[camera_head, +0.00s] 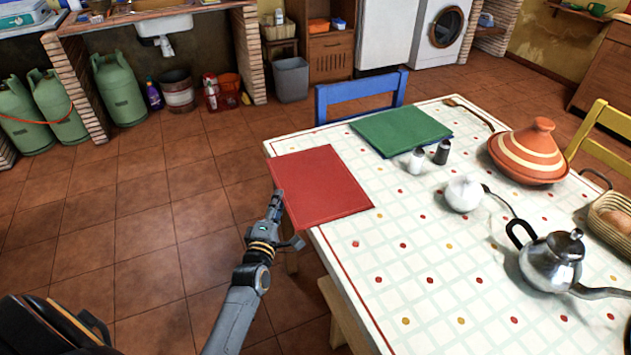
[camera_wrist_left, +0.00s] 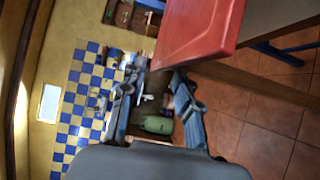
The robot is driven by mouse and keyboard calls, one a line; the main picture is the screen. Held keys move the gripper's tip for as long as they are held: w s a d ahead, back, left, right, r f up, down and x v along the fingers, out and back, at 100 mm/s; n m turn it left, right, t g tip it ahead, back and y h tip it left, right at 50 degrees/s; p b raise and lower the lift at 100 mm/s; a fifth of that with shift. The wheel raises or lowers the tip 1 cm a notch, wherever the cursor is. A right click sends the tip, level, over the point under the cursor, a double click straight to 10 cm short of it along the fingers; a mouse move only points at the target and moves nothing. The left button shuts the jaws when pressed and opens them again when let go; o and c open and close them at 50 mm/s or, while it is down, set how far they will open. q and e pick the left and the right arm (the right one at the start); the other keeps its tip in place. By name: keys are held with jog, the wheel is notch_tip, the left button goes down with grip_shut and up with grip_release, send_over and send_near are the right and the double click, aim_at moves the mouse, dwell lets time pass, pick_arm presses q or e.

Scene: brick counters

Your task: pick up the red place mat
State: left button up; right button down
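My left gripper (camera_head: 277,203) is just left of the mat's edge, beside the table, in the head view. In the left wrist view the mat (camera_wrist_left: 198,35) fills the upper middle, and one corner of it shows near the gap between the fingertips. The left gripper (camera_wrist_left: 160,72) is open there, with its fingers apart and nothing between them. I cannot tell whether a finger touches the mat. My right gripper is in neither view.
The checked table (camera_head: 400,270) holds a green mat (camera_head: 402,131), salt and pepper shakers (camera_head: 417,160), a tagine (camera_head: 528,150), a white sugar bowl (camera_head: 463,193) and a metal teapot (camera_head: 550,262). A blue chair (camera_head: 361,90) stands behind. Floor left of the table is clear.

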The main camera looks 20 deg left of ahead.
pick_arm(q)
jog(key=shift+x, duration=1.55)
grip_shut()
jog(key=shift+r, duration=0.1)
